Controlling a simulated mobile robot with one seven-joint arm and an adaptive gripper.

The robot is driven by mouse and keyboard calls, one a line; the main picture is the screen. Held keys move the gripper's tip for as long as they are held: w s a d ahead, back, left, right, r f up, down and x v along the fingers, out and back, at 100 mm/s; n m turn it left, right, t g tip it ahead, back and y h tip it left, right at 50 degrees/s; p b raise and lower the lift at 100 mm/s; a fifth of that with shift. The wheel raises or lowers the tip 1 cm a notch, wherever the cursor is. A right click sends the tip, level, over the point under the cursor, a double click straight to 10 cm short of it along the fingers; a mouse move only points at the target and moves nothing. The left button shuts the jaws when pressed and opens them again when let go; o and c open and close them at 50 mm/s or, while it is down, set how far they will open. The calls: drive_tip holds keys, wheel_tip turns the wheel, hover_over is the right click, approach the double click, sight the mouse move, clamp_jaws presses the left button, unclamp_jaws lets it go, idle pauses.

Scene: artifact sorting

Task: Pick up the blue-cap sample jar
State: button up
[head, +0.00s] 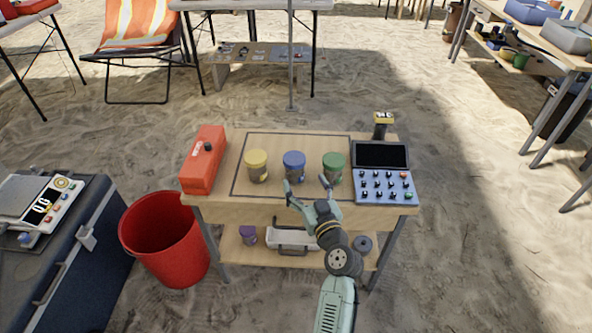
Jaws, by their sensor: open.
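The blue-cap sample jar (294,165) stands upright on the wooden table, inside a dark outlined rectangle. It is the middle one of three jars. A yellow-cap jar (256,166) stands to its left and a green-cap jar (333,168) to its right. My gripper (306,183) is open and empty, at the near side of the jars. Its left finger overlaps the lower left of the blue-cap jar in the picture, and its right finger lies close in front of the green-cap jar. I cannot tell whether either finger touches a jar.
A red box (203,160) lies on the table's left side. A device with knobs and a dark screen (385,173) fills the right side. A red bucket (165,240) stands on the sand at left, beside a dark case (75,265). The lower shelf holds a white tray (292,240).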

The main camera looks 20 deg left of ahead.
sight(298, 172)
drive_tip(key=p+x, duration=0.2)
drive_tip(key=x, duration=0.4)
drive_tip(key=shift+f, duration=0.15)
drive_tip(key=shift+w+a+f+p, duration=0.15)
drive_tip(key=shift+w+a+p, duration=0.2)
drive_tip(key=shift+a, duration=0.05)
drive_tip(key=shift+c, duration=0.5)
drive_tip(key=c, duration=1.4)
